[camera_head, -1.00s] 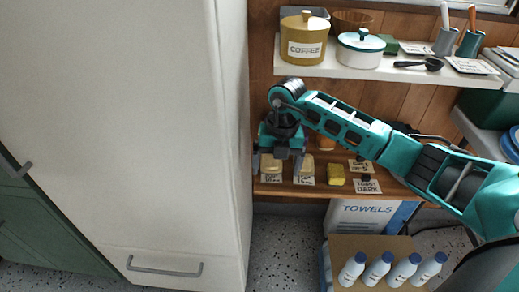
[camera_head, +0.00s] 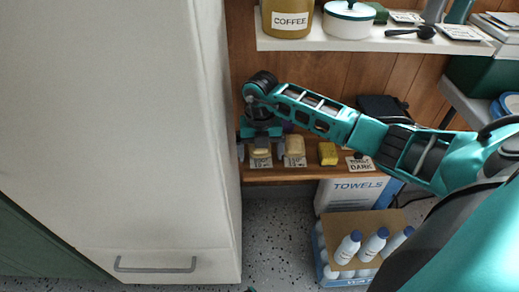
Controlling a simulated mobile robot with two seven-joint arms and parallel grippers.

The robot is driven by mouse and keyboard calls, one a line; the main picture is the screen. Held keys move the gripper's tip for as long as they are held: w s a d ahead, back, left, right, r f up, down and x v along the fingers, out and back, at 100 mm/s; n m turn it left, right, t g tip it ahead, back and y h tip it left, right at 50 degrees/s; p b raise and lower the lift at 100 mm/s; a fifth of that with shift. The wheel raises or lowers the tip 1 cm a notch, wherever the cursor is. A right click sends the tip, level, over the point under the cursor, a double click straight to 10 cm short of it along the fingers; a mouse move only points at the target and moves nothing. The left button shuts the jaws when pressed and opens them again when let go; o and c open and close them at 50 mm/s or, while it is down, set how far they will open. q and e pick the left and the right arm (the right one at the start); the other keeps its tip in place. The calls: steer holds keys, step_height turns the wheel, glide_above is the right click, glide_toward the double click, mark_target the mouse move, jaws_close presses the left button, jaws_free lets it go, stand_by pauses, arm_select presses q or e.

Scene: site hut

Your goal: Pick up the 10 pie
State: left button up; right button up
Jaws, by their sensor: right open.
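My right gripper (camera_head: 262,151) reaches in from the right over the lower wooden shelf (camera_head: 290,176), pointing down. Its fingers are apart, to either side of a small tan item (camera_head: 262,152) with a card (camera_head: 261,163) in front. The gripper partly hides this item, and I cannot tell whether it touches it. A second tan item (camera_head: 295,146) stands just right of the gripper, with its own card (camera_head: 295,162). The card writing is too small to read surely, so I cannot tell which is the 10 pie.
A yellow block (camera_head: 328,153) and a "dark" card (camera_head: 361,165) lie further right. The white cabinet (camera_head: 120,130) closes off the left. The upper shelf (camera_head: 370,44) carries a coffee canister (camera_head: 289,18) and a pot (camera_head: 348,20). A bottle crate (camera_head: 345,283) stands below.

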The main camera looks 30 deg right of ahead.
steer(key=shift+r, duration=0.1)
steer(key=shift+c, duration=0.2)
steer(key=c, duration=1.1)
steer(key=shift+c, duration=0.2)
steer(key=shift+r, duration=0.1)
